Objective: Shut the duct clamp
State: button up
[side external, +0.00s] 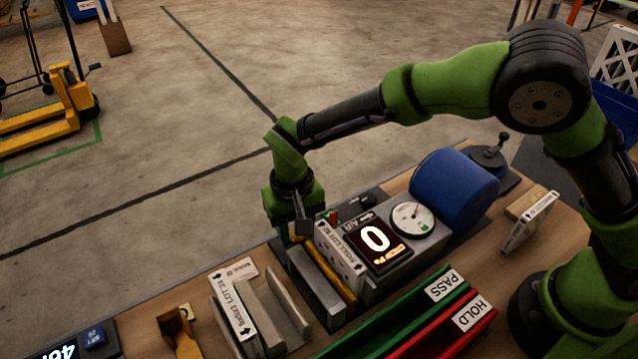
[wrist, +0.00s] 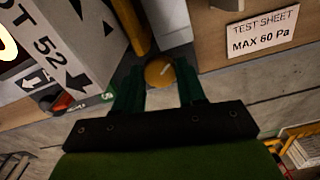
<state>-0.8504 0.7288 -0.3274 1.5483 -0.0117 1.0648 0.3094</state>
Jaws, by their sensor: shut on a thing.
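My gripper (side external: 297,226) reaches down at the back edge of the bench, at the left end of the grey test unit. In the wrist view its two dark green fingers (wrist: 159,84) are shut on a round yellow knob (wrist: 159,72), one finger on each side. A yellow bar (wrist: 130,25) runs away from near the knob; it also shows in the side view (side external: 331,276), lying along the slot beside a grey block. The knob and bar look like the clamp's handle. The fingertips are mostly hidden in the side view.
The grey test unit has a display reading 0 (side external: 376,238), a dial gauge (side external: 414,218) and a blue cylinder (side external: 455,188). Green PASS (side external: 410,310) and red HOLD (side external: 445,335) trays lie in front. A boxed filter rack (side external: 258,310) stands left. A "MAX 60 Pa" sheet (wrist: 262,35) is near the knob.

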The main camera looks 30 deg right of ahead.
jog(key=shift+m, duration=1.3)
jog(key=o, duration=0.8)
notch_tip(320, 180, up, 17)
